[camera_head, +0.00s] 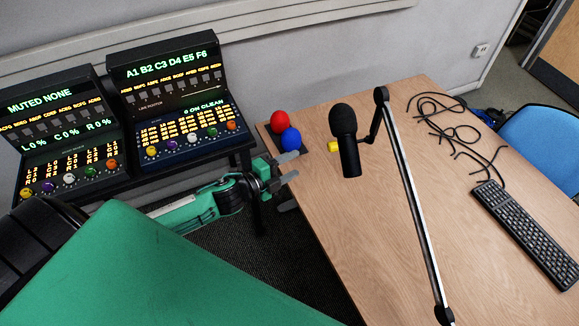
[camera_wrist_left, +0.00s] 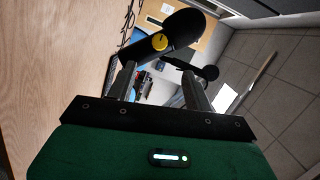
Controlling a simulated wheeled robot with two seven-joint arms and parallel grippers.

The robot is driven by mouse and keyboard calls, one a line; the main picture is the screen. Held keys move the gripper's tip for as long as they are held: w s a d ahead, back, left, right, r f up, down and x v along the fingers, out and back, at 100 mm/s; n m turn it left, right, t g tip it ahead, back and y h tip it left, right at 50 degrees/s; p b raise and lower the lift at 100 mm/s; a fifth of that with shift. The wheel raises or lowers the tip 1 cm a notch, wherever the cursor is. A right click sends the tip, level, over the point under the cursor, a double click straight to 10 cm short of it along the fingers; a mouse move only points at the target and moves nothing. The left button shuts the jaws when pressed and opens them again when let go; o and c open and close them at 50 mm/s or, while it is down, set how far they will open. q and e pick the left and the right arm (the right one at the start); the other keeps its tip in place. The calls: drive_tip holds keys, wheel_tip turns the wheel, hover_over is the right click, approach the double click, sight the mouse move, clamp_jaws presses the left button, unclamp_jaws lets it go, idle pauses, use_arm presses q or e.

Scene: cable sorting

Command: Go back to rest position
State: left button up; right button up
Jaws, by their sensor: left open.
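My left gripper (camera_head: 288,180) is beside the left edge of the wooden table (camera_head: 420,220), to the right of the consoles. In the left wrist view its two fingers (camera_wrist_left: 158,72) stand apart with nothing held between them. A black microphone (camera_head: 343,135) on a boom arm is to the right of the gripper in the head view. In the left wrist view a black rounded body with a yellow knob (camera_wrist_left: 159,41) shows beyond the fingertips. My right gripper is not in view.
Two lit consoles (camera_head: 180,95) stand at left. Black cables (camera_head: 455,130) lie tangled on the table near a keyboard (camera_head: 525,232). The table's middle has bare room around the boom arm (camera_head: 412,200).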

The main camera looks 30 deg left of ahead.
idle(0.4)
use_arm(q)
drive_tip(key=s+a+f+n+g+y, duration=0.1)
drive_tip(key=a+f+n+y, duration=0.15)
drive_tip(key=f, duration=0.75)
drive_tip(key=s+a+f+n+g+y, duration=0.15)
drive_tip(key=a+f+n, duration=0.25)
drive_tip(key=f, duration=0.6)
drive_tip(key=s+a+f+n+g+y+b, duration=0.15)
drive_tip(key=s+f, duration=0.25)
drive_tip(key=f, duration=0.4)
drive_tip(key=s+a+f+n+g+y, duration=0.1)
drive_tip(key=s+f+n+g, duration=0.15)
drive_tip(key=s+f, duration=0.45)
drive_tip(key=s+d+f+n+g, duration=0.1)
drive_tip(key=s+f+n+g, duration=0.25)
drive_tip(key=s+f, duration=0.95)
drive_tip(key=s+d+f+n+g, duration=0.1)
drive_tip(key=s+d+f, duration=0.1)
drive_tip(key=s, duration=0.4)
drive_tip(key=s+d+f+n+g, duration=0.1)
drive_tip(key=s+d+f+n, duration=0.1)
drive_tip(key=s+f, duration=0.2)
drive_tip(key=s+d+f+n+g, duration=0.1)
drive_tip(key=s+d+f, duration=0.2)
drive_tip(key=s, duration=0.6)
drive_tip(key=shift+s+f+n+g+y+b, duration=0.25)
drive_tip(key=shift+s+n+g+y+b, duration=0.1)
drive_tip(key=shift+g+b, duration=0.1)
